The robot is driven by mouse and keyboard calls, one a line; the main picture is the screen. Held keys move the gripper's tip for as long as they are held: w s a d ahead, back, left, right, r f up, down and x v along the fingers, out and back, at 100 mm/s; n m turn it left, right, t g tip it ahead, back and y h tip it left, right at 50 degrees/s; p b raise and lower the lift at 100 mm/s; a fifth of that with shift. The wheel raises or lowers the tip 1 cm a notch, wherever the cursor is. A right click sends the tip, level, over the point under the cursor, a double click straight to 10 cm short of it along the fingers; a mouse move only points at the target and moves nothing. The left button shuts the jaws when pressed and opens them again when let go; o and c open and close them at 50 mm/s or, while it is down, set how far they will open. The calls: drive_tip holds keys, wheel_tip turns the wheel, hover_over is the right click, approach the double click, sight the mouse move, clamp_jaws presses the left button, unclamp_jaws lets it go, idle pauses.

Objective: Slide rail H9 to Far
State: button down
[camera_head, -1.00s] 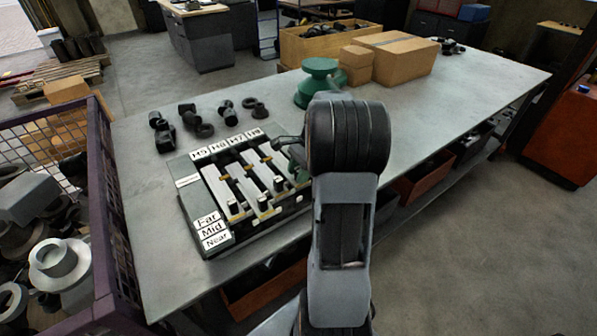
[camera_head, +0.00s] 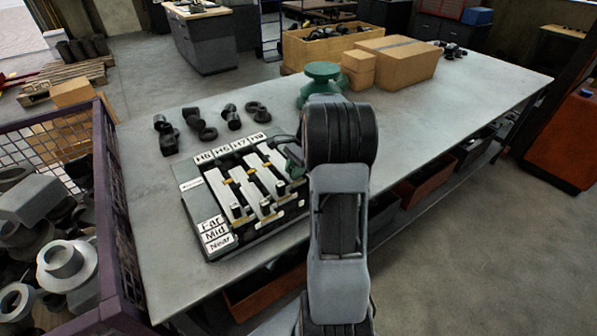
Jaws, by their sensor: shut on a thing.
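The rail board (camera_head: 254,240) lies on the near left of the grey workbench. Labels Far (camera_head: 210,222), Mid and Near run down its left front side. Several white rails lie side by side on it, with small labels along the back. The rightmost label (camera_head: 259,137) seems to read H9. The rail H9 (camera_head: 277,160) lies in the rightmost lane, partly covered by my gripper and arm. My gripper (camera_head: 291,151) is at the far right end of the board, shut on the rail H9. Its fingertips are small and partly hidden, so the exact contact is unclear.
Loose dark fittings (camera_head: 201,127) lie behind the board. A green round-topped stand (camera_head: 321,84) and cardboard boxes (camera_head: 397,62) stand farther back. A purple wire crate (camera_head: 112,190) with metal parts is at the left. The bench's right part is clear.

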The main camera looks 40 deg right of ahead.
drive_tip(key=shift+w+r, duration=0.1)
drive_tip(key=shift+w, duration=0.05)
drive_tip(key=c, duration=1)
unclamp_jaws()
drive_tip(key=shift+o, duration=0.2)
drive_tip(key=v, duration=1.3)
drive_tip(key=shift+r, duration=0.3)
